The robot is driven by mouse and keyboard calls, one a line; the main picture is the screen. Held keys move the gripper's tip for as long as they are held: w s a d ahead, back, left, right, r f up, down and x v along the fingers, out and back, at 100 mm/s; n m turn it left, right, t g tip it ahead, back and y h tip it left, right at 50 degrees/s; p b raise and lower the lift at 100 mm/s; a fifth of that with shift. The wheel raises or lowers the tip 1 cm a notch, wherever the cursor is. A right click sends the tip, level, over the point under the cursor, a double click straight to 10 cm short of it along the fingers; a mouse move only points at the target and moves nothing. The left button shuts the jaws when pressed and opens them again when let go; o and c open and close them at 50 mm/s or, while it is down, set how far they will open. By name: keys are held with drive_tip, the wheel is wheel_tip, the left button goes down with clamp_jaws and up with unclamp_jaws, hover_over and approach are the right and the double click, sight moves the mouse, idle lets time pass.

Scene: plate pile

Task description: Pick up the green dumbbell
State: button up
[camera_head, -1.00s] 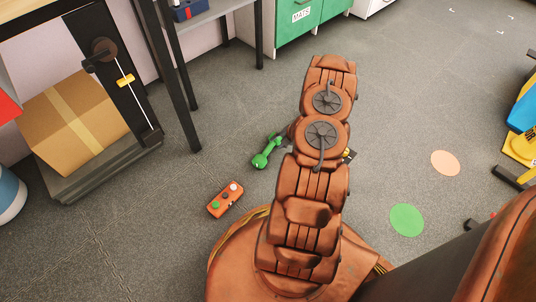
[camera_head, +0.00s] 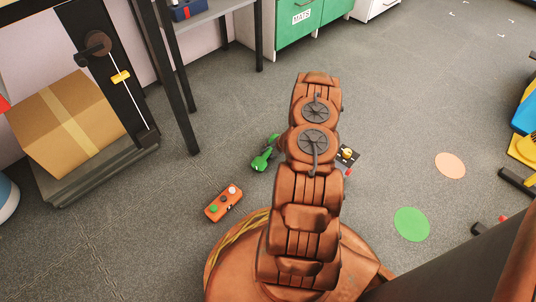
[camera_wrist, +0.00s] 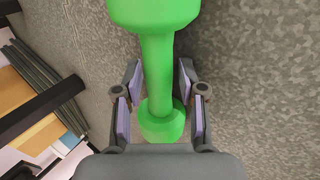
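The green dumbbell (camera_head: 262,159) lies on the grey floor, left of my arm in the head view, which partly hides it. In the wrist view the dumbbell (camera_wrist: 158,70) runs up the middle of the picture. My gripper (camera_wrist: 158,80) is open, with one finger on each side of the dumbbell's handle. Small gaps seem to show between the fingers and the handle. Contact with the handle cannot be told for sure. In the head view my gripper is hidden behind my arm.
An orange box with coloured buttons (camera_head: 223,203) lies nearby on the floor. A small dark item with a yellow part (camera_head: 347,155) is right of my arm. A cardboard box (camera_head: 70,122) sits on a scale at left. Flat green (camera_head: 411,224) and peach (camera_head: 450,165) discs lie right.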

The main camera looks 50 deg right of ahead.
drive_tip(key=shift+c, duration=0.2)
clamp_jaws()
idle(0.4)
